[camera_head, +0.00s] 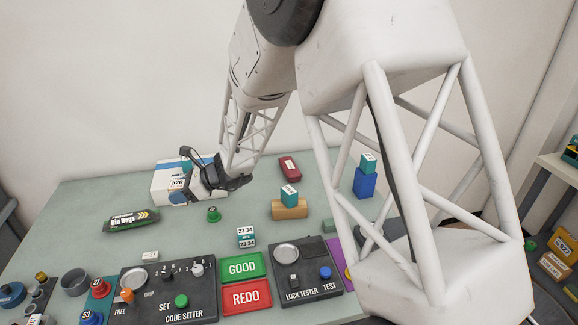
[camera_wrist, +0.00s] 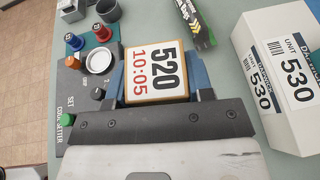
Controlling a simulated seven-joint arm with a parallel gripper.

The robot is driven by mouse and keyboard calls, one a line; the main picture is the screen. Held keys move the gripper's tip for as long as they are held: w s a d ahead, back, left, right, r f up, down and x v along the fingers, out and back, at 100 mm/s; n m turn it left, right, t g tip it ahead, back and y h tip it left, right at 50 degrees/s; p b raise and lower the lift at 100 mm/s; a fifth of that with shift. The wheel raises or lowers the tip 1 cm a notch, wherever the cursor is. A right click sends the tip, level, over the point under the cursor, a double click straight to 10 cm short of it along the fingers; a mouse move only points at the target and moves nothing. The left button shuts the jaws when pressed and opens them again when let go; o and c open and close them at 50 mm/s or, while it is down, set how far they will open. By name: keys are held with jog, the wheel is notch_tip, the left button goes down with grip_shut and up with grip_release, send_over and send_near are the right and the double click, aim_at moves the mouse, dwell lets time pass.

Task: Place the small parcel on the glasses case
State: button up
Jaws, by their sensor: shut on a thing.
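I take this to be the small parcel (camera_wrist: 156,72). Blue shows on both sides of it. In the head view my gripper (camera_head: 187,194) is low at the back left of the table, beside a white box, and mostly hides the parcel. A dark red case (camera_head: 289,169), probably the glasses case, lies at the back middle, to the right of my gripper and apart from it.
The white box (camera_wrist: 285,75), labelled 530, stands close beside my gripper. A teal cube sits on a brown block (camera_head: 291,212); another tops a blue block (camera_head: 365,184). A black packet (camera_head: 131,219) lies at left. Control panels (camera_head: 168,295) line the front.

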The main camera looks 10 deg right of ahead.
jog(key=w+d+m+t+h, duration=0.1)
jog(key=w+d+m+t, duration=0.25)
jog(key=d, duration=0.95)
jog(key=w+d+m+t+h, duration=0.2)
jog(key=w+d, duration=0.2)
jog(key=d, duration=0.8)
jog(key=w+d+m+t+h, duration=0.15)
jog(key=w+d, duration=0.25)
jog(key=d, duration=0.9)
jog(key=shift+m+t+y, duration=0.25)
jog(key=shift+m+t, duration=0.15)
notch_tip(320, 180, down, 6)
jog(key=shift+d+r, duration=0.1)
jog(key=shift+w, duration=0.15)
send_over(290, 165)
jog(key=shift+w+f, duration=0.15)
jog(key=shift+f, duration=0.65)
jog(key=shift+f, duration=1.75)
jog(key=shift+f, duration=0.15)
